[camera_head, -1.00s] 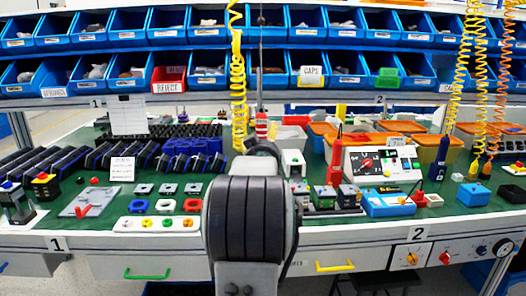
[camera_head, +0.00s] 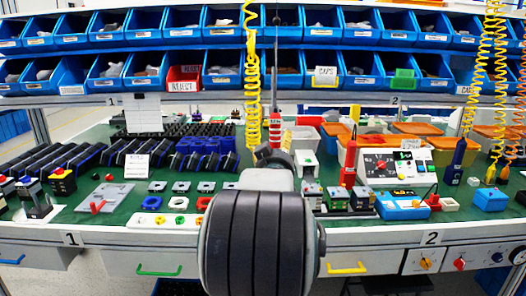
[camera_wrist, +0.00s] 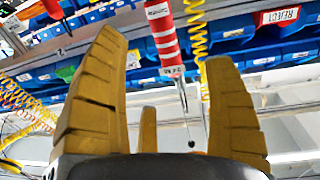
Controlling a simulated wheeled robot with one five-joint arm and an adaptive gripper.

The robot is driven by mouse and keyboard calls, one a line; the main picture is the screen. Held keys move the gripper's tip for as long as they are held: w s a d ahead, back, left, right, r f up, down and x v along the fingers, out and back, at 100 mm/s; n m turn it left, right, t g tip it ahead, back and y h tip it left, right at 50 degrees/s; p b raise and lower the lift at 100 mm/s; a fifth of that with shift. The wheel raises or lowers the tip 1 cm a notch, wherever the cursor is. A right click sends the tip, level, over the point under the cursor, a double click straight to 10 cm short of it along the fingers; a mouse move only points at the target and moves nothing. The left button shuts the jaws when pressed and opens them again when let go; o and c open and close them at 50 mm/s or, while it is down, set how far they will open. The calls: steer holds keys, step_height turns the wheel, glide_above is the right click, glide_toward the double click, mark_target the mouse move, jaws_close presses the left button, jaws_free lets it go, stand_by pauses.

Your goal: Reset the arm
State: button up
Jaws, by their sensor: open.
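My gripper (camera_wrist: 165,110) shows in the wrist view with its yellow ribbed fingers spread wide apart and nothing between them. Beyond the fingers, a red-and-white striped hanging tool (camera_wrist: 162,35) with a thin metal shaft shows between them, apart from them. In the head view my dark arm link stands in the lower middle and the gripper's fingers are hidden. A rotary switch with a red knob sits on a white panel (camera_head: 408,167) on the right of the bench. Further rotary switches sit on white plates (camera_head: 460,262) on the bench's front right.
The green bench (camera_head: 100,215) is crowded with small parts, black racks and an orange bin (camera_head: 425,130). Blue bins (camera_head: 180,25) line two shelves behind. Yellow coiled hoses (camera_head: 252,90) hang down over the bench.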

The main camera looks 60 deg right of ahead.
stand_by(0.3)
steer(key=w+a+n+t+y+p, duration=0.1)
steer(key=w+a+n+y+p, duration=0.3)
steer(key=a, duration=0.8)
steer(key=w+a+n+y+p, duration=0.2)
steer(key=w+a+y+p, duration=0.35)
steer(key=a, duration=0.75)
steer(key=s+a+f+n+g+y+p, duration=0.1)
steer(key=s+a+n+g+y+p, duration=0.3)
steer(key=a, duration=1)
steer(key=s+a+n+g+y+p, duration=0.1)
steer(key=s+a+n+y+p, duration=0.1)
steer(key=s+a+p, duration=0.3)
steer(key=s+a, duration=0.3)
steer(key=s, duration=0.4)
steer(key=shift+s+a+f+n+g, duration=0.15)
steer(key=shift+s+f+n+g, duration=0.15)
steer(key=shift+f+g, duration=0.1)
steer(key=shift+w+y, duration=0.1)
steer(key=shift+y, duration=0.15)
